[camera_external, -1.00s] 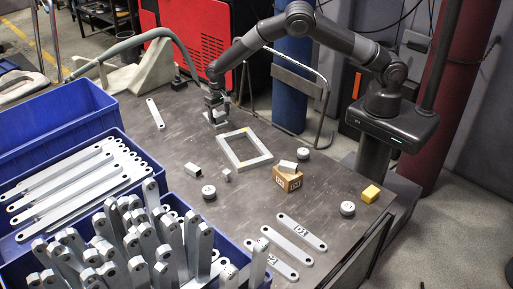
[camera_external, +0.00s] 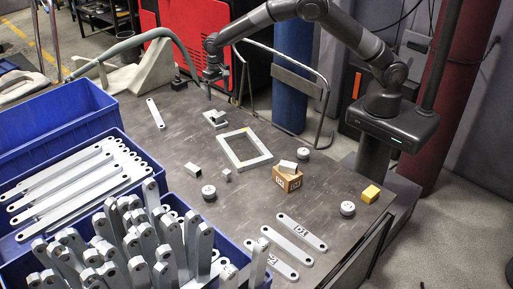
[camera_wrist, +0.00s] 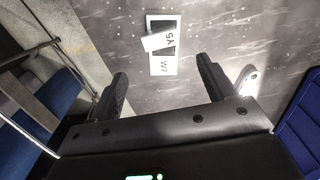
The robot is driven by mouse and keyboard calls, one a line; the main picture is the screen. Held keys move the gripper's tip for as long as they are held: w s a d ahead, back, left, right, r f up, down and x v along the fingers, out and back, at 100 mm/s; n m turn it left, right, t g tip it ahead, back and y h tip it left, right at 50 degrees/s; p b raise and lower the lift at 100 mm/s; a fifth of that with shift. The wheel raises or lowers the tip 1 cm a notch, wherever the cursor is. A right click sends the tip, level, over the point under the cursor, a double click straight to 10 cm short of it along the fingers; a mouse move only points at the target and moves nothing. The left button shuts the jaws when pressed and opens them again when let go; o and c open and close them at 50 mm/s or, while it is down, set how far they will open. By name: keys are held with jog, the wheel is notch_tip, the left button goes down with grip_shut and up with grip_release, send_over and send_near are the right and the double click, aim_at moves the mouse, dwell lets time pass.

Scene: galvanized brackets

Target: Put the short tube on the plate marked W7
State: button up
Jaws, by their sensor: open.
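A pale plate marked W7 (camera_wrist: 162,66) lies on the dark table in the wrist view. A tilted pale piece with partly readable marks (camera_wrist: 157,41) overlaps its far end, with a dark-centred pale piece (camera_wrist: 163,24) beyond; I cannot tell whether either is a tube. A short square tube (camera_external: 193,170) with a dark open end lies on the table nearer the camera. My gripper (camera_external: 210,94) is open and empty above the group; its spread fingers (camera_wrist: 163,78) show in the wrist view.
A grey rectangular frame (camera_external: 243,149), a small grey block (camera_external: 227,175), round pieces (camera_external: 208,192) and a wooden block (camera_external: 287,179) with a pale piece on top are on the table. Flat brackets (camera_external: 301,232) lie in front. Blue bins (camera_external: 60,105) stand left.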

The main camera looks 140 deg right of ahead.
jog(key=shift+r, duration=0.45)
jog(key=w+a+r+n+t, duration=0.25)
jog(key=a+r+n, duration=0.25)
jog(key=a+r, duration=1.45)
jog(key=s+a+r+n, duration=0.2)
jog(key=a, duration=0.6)
jog(key=s+a+r+n, duration=0.1)
jog(key=a+r+n, duration=0.2)
jog(key=a, duration=0.4)
jog(key=s+a+n+t, duration=0.3)
jog(key=s+a+n, duration=0.5)
jog(key=s+a, duration=1)
jog(key=shift+a, duration=0.25)
jog(key=shift+o, duration=0.4)
